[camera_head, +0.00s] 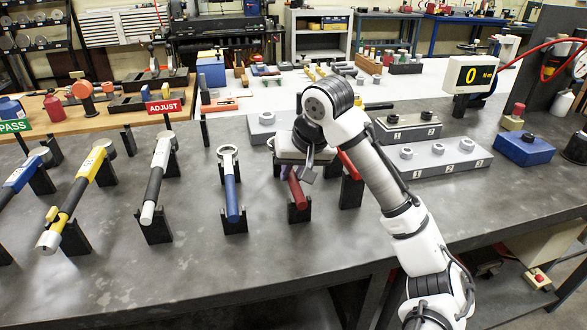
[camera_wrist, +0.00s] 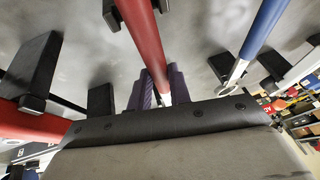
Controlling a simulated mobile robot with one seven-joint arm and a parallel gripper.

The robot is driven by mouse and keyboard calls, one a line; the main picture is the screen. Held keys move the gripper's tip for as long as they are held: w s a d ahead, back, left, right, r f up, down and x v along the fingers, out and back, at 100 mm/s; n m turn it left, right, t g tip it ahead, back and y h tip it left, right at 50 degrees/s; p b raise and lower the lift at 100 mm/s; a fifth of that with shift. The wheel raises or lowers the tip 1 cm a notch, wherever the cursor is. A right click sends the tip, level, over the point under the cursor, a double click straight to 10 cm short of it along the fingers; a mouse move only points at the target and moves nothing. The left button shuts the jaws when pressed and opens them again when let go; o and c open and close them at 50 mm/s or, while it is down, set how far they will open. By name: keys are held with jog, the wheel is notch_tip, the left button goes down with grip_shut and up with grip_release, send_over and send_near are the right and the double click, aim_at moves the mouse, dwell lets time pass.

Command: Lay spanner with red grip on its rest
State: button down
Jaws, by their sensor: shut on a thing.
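The spanner with red grip (camera_head: 294,190) is in my gripper (camera_head: 291,172), its handle pointing toward the bench's front edge. In the wrist view the red handle (camera_wrist: 146,45) runs between the purple fingers (camera_wrist: 156,92), which are shut on it. The handle's near end is at a black rest (camera_head: 300,213); I cannot tell whether it bears on it or is just above. The spanner's head is hidden by my wrist. A second red handle (camera_head: 349,164) lies just to the right by another black rest (camera_head: 351,192), and shows at left in the wrist view (camera_wrist: 30,124).
A blue-handled spanner (camera_head: 231,197) lies on its rest to the left, with black and yellow ones farther left. Grey blocks with sockets (camera_head: 437,160), a blue box (camera_head: 523,148) and a display reading 0 (camera_head: 472,74) stand at right. The front bench strip is clear.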

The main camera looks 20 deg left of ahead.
jog(key=c, duration=1.2)
grip_release()
jog(key=shift+f, duration=0.1)
